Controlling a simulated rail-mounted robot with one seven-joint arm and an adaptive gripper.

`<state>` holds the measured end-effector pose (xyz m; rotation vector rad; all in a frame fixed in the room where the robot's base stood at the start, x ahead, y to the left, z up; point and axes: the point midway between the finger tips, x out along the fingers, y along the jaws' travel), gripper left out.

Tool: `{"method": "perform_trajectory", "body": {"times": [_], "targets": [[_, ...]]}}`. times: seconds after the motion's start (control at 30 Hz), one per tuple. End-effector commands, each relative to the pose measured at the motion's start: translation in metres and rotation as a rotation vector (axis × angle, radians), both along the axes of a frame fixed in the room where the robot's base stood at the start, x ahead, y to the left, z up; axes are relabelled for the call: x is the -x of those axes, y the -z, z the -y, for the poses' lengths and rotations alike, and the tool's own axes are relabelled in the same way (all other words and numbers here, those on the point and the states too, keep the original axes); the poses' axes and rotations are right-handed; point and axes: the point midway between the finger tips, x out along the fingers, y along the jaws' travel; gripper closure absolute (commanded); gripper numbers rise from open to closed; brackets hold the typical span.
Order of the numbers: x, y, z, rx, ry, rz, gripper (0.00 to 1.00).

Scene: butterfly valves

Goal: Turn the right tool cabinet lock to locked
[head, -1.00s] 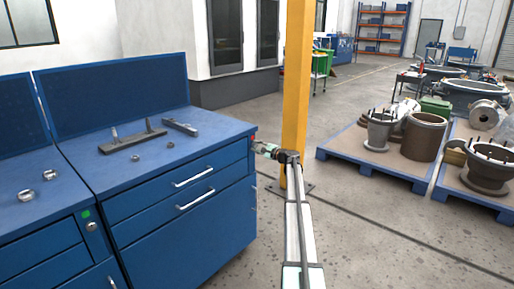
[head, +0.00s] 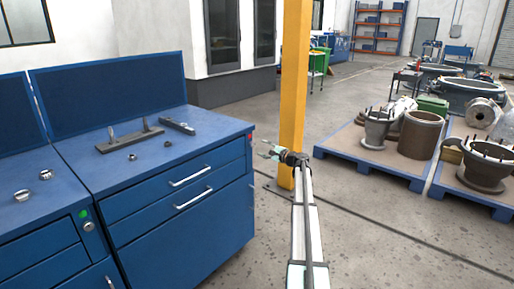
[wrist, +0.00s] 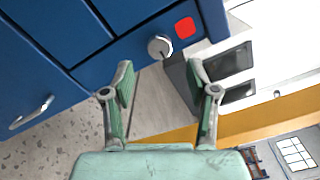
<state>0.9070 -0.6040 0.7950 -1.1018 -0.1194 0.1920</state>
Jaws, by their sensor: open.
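The right tool cabinet (head: 185,205) is blue and stands left of my arm. Its lock is a round silver knob (wrist: 160,46) in the wrist view, on the front panel near the cabinet's edge. A red square light (wrist: 185,28) is lit beside it; this light also shows small in the head view (head: 250,137). The knob's slot angle is too small to tell. My gripper (wrist: 160,82) is open and empty, its green-padded fingers apart, with the knob ahead beyond the gap between the tips. In the head view my gripper (head: 270,150) is just right of the cabinet, apart from it.
The left cabinet has its own lock (head: 88,226) with a green light (head: 83,213). A yellow post (head: 294,80) stands close behind my gripper. Drawer handles (head: 190,176) stick out of the cabinet front. Pallets (head: 375,170) with valve parts lie to the right.

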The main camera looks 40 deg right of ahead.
Motion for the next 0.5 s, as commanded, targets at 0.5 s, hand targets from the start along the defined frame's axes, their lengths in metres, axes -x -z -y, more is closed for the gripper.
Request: {"method": "perform_trajectory", "body": {"times": [0.5], "targets": [[0.054, 0.000, 0.011, 0.000, -0.001, 0.000, 0.41]]}}
